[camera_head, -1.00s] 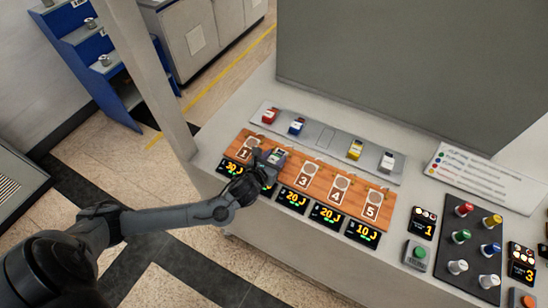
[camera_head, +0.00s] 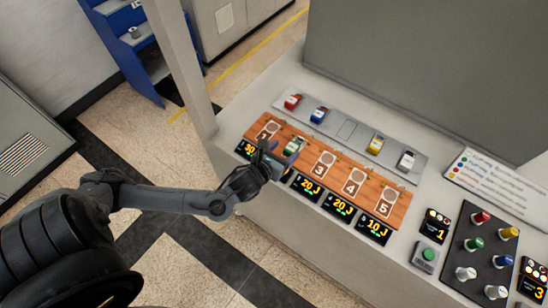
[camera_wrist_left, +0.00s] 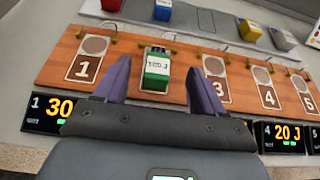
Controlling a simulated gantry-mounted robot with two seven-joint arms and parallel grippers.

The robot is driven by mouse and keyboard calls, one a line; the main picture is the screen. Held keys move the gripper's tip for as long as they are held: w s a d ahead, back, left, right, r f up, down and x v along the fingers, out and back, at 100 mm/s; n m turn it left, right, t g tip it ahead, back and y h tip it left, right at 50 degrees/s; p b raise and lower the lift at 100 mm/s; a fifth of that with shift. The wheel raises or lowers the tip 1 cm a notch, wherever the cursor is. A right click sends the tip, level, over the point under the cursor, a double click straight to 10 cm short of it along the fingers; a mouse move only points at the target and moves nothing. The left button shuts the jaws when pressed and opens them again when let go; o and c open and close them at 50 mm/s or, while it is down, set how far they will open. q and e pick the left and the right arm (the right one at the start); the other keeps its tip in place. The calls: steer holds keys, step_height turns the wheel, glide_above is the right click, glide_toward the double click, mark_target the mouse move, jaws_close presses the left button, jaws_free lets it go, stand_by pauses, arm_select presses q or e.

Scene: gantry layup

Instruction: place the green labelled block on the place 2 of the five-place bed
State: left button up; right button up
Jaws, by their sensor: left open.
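The green labelled block (camera_head: 292,147) stands on place 2 of the wooden five-place bed (camera_head: 338,187), between the places marked 1 and 3. In the left wrist view the block (camera_wrist_left: 157,72) is upright, with a white label on its face and a green lower part. My left gripper (camera_head: 272,158) is just in front of the block. In the wrist view its two fingers (camera_wrist_left: 158,66) are spread wide, with visible gaps on both sides of the block. The block hides the place 2 marking. My right gripper is not in view.
Behind the bed, a grey tray (camera_head: 346,131) holds red (camera_head: 292,102), blue (camera_head: 318,115), yellow (camera_head: 376,143) and white (camera_head: 406,160) blocks, with one empty slot. Number displays (camera_head: 340,207) line the bed's front. A knob panel (camera_head: 485,250) stands at right.

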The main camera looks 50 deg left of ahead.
arm_select(q)
steer(key=v, duration=0.4)
steer(key=shift+s+d+r+p, duration=0.1)
steer(key=shift+s+d+p, duration=0.2)
steer(key=shift+s, duration=0.25)
steer(key=s+d+f+n+g+h, duration=0.1)
steer(key=s+d+n+g, duration=0.3)
steer(key=n, duration=1.1)
steer(key=s+d+f+n+g+h, duration=0.2)
steer(key=s+d+n+g, duration=0.3)
steer(key=s+n, duration=0.6)
steer(key=f+n, duration=0.1)
steer(key=n, duration=0.4)
